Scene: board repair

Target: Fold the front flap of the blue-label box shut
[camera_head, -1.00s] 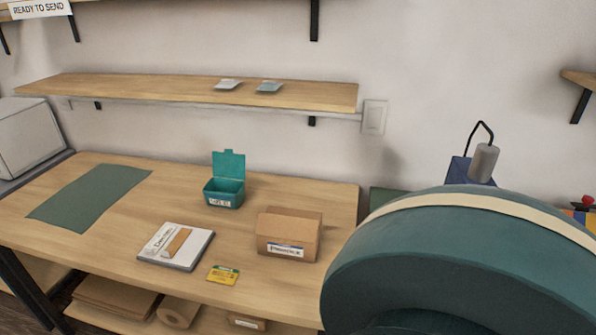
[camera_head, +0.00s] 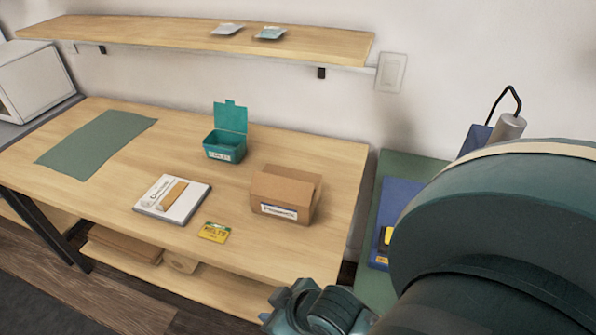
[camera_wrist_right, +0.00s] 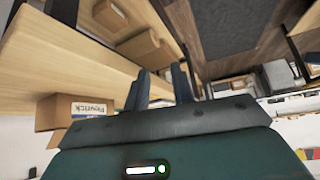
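The blue-label box (camera_head: 279,209) is a brown cardboard box on the right part of the wooden table (camera_head: 330,155). Its white-and-blue label faces the front. Cardboard flaps show at its top, but I cannot tell clearly how each one stands. In the right wrist view the labelled box (camera_wrist_right: 60,112) is at the left, apart from the fingers. My right gripper (camera_head: 315,308) is in front of the table, low in the head view. In the right wrist view its two fingers (camera_wrist_right: 160,85) are apart with nothing between them. My left gripper is not in view.
A teal bin (camera_head: 224,146) with its lid up stands behind the box. A white-and-grey item (camera_head: 160,199) and a yellow card (camera_head: 214,232) lie left of the box. A green mat (camera_head: 95,138) lies far left. A blue item (camera_head: 400,195) is on the right-hand green surface.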

